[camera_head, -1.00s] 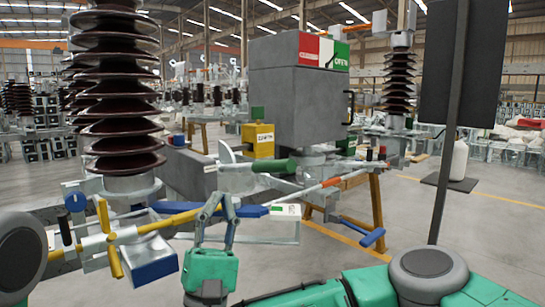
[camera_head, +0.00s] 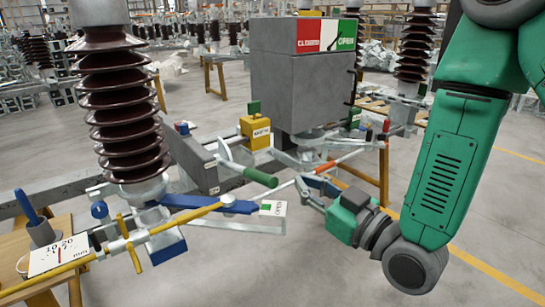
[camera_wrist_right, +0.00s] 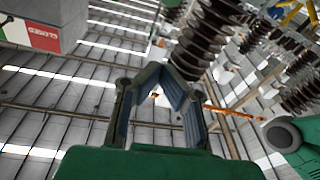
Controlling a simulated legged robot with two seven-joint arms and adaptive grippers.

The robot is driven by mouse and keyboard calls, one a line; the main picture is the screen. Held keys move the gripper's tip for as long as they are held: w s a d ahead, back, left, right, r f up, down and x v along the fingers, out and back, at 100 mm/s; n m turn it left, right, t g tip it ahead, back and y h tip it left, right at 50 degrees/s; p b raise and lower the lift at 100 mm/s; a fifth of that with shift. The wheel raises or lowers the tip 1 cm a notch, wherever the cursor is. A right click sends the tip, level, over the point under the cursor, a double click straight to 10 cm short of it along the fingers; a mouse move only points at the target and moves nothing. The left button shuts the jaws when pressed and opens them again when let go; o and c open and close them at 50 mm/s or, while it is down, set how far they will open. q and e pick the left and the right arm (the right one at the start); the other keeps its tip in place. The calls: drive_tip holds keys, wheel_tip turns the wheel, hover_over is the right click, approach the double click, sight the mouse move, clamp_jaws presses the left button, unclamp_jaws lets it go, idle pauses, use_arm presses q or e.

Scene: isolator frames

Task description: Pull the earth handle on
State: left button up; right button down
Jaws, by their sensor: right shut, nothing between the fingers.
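A lever with a green grip (camera_head: 260,177) sticks out toward me below the grey cabinet, beside a yellow box (camera_head: 256,132) with small lettering. I take this lever for the earth handle, but its label is not readable. My right gripper (camera_head: 304,188) is to the right of the green grip, apart from it, near a thin rod with a red section (camera_head: 330,167). Its fingers are shut and empty. In the right wrist view the fingers (camera_wrist_right: 165,68) point up toward the roof, with no handle between them. My left gripper is not in view.
The grey cabinet (camera_head: 298,88) bears a red, white and green sign. A ribbed brown insulator (camera_head: 120,110) stands at left. A yellow bar (camera_head: 180,220) and a blue lever (camera_head: 205,202) cross the front. Free floor (camera_head: 320,270) lies at lower right.

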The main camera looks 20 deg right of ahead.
drive_tip(key=r, duration=0.1)
hover_over(272, 181)
drive_tip(key=f, duration=0.3)
drive_tip(key=shift+w+d, duration=0.1)
drive_tip(key=shift+d, duration=0.25)
drive_tip(key=shift+d+f, duration=0.15)
drive_tip(key=shift+f, duration=0.2)
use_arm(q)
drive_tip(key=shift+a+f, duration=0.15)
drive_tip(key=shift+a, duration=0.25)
use_arm(e)
drive_tip(key=shift+a, duration=0.45)
